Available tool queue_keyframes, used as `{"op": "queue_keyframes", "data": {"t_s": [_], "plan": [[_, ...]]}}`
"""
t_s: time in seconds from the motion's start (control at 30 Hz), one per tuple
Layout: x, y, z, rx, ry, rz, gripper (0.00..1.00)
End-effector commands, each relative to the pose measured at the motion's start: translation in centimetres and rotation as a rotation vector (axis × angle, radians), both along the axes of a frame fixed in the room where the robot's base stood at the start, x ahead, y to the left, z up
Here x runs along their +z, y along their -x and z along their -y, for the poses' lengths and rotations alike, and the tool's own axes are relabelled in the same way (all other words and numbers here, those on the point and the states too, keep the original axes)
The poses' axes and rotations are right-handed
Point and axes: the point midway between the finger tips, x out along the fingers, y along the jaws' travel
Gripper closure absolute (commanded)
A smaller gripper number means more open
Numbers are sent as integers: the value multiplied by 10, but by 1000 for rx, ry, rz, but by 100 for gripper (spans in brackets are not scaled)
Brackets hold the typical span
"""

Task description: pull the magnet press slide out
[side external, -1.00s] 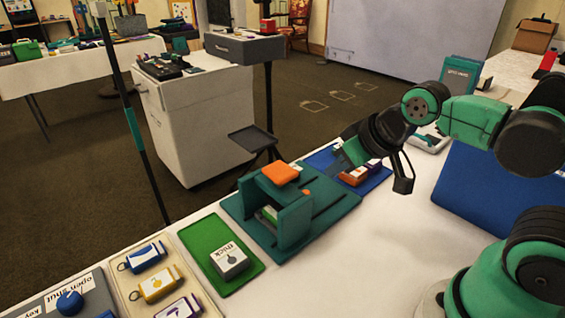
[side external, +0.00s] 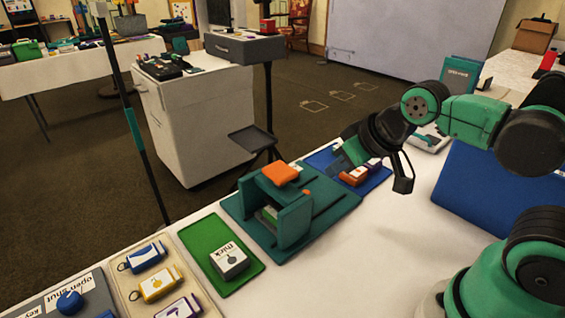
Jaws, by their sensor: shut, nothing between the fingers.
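The magnet press is a teal frame (side external: 296,226) on a flat teal base (side external: 340,208) with dark slots. An orange block (side external: 281,174) sits on its top. A small orange knob (side external: 307,192) shows on its right side. Inside the frame, a part with a pale label (side external: 268,214) is partly hidden by the walls; I cannot tell whether it is the slide. My gripper (side external: 343,158) is shut and empty, above and behind the right end of the press, apart from the orange knob. Its fingertips are small and hard to make out.
A blue tray (side external: 378,179) with small red and white items lies behind the press. A green tray (side external: 256,270) with a white-labelled box (side external: 229,261) lies in front-left. A beige tray (side external: 133,290) holds tagged pieces. White table (side external: 370,270) is clear to the right.

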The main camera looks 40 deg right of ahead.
Motion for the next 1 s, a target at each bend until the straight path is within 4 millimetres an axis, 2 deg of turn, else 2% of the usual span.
{"op": "queue_keyframes", "data": {"t_s": [0.1, 0.13, 0.3, 0.33, 0.6, 0.87, 1.0], "plan": [[0, 0, 0, 0, 0, 0, 100], [0, 0, 0, 0, 0, 0, 94], [7, 0, 0, 0, 0, 0, 46], [10, 0, 0, 0, 0, 0, 42], [54, -2, 1, -5, -2, -18, 42], [64, -23, 6, -43, -19, -182, 42], [66, -39, 10, -72, -32, -297, 42]]}}
